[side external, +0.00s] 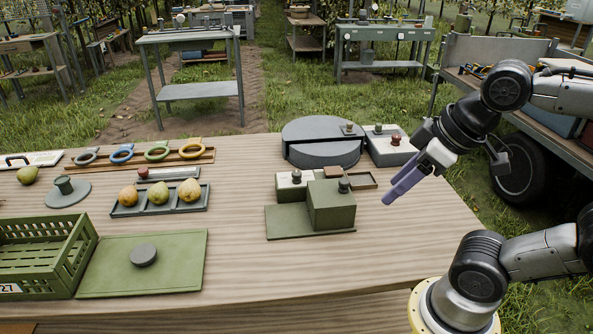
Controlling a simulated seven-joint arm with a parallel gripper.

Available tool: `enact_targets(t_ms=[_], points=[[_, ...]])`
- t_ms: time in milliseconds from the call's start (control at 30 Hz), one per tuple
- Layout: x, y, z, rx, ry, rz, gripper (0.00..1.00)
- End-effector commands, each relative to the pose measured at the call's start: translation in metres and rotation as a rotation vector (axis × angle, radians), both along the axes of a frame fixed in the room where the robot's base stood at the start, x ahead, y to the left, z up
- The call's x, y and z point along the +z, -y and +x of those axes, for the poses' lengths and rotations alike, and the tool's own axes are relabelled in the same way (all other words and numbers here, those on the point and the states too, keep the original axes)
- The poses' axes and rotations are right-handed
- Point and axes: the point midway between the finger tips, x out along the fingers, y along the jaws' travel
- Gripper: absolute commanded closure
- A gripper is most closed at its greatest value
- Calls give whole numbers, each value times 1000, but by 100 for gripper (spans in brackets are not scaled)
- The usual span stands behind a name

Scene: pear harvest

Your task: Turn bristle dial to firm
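No readable label picks out the bristle dial, and no firm mark can be read. Several small knobs are candidates. My gripper (391,200), with purple fingers, hangs right of the green box, above the table and apart from everything. Its finger gap cannot be made out.
On the left of the wooden table (240,270) are a green crate (40,253), a green board with a dark puck (143,255), a tray of pears (159,197) and several coloured rings (157,151). The front middle of the table is clear. A cart stands beyond at right.

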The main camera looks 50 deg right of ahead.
Motion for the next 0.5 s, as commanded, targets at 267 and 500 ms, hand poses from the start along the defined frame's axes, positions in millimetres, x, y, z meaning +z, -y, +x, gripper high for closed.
enact_targets(t_ms=[267,500], points=[[75,9,69,158,-30,-102,31],[106,34,156,247,-117,-159,31]])
